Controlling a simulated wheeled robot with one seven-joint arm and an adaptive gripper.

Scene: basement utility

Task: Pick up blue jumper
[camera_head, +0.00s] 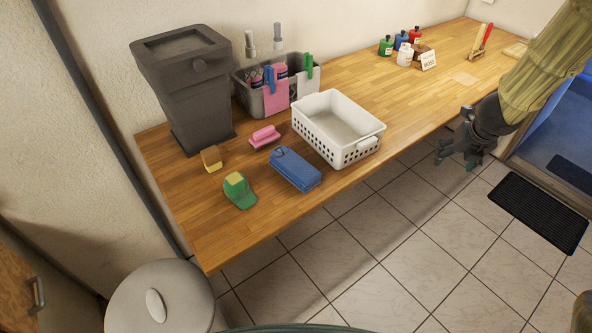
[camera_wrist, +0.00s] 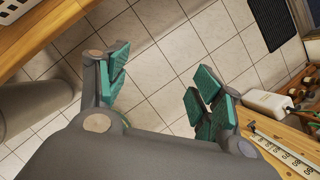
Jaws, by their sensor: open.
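A folded blue jumper (camera_head: 295,168) lies flat on the wooden worktop (camera_head: 228,232), just in front of and left of a white basket. My gripper (camera_head: 459,152) hangs past the front edge of the worktop over the tiled floor, well to the right of the jumper. In the wrist view my gripper (camera_wrist: 160,95) is open, with its green-padded fingers wide apart and nothing between them. The jumper does not show in the wrist view.
The white basket (camera_head: 353,153) stands right beside the jumper. A green cap (camera_head: 240,194), a pink brush-like item (camera_head: 264,137) and a yellow-brown sponge-like block (camera_head: 212,159) lie left of it. A dark bin (camera_head: 187,90) and a grey caddy (camera_head: 245,94) stand behind.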

